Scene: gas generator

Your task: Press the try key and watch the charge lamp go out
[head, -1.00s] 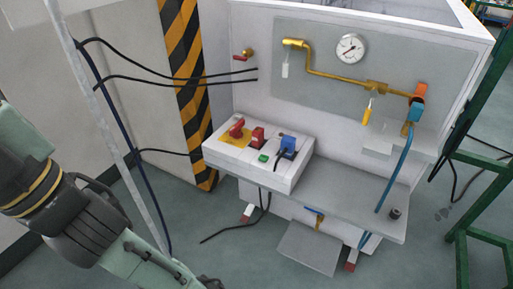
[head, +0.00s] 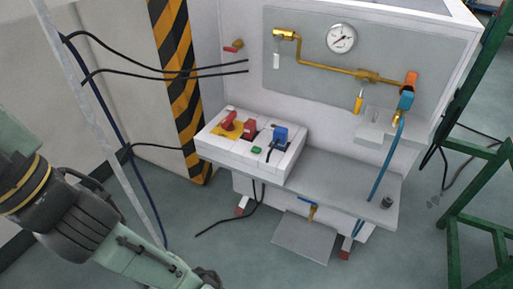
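A white control box (head: 214,152) sits on the left part of the machine's grey shelf. On its top are a red rotary handle (head: 229,121) on a yellow plate, a red switch (head: 250,129), a small green key (head: 257,150) and a blue plug (head: 280,136) with a black cable. I cannot tell which of these is the try key. I cannot make out a charge lamp at this size. My arm comes in at the lower left, apart from the box. Only a dark bit of its far end shows at the bottom edge, and the gripper's fingers are not visible.
A round gauge (head: 342,38) and brass pipe (head: 330,67) are on the back panel. A blue hose (head: 382,165) runs down at the right. A striped post (head: 173,80), a pale pole (head: 95,115) and a green frame (head: 480,190) stand around. A grey pedal plate (head: 303,238) is below.

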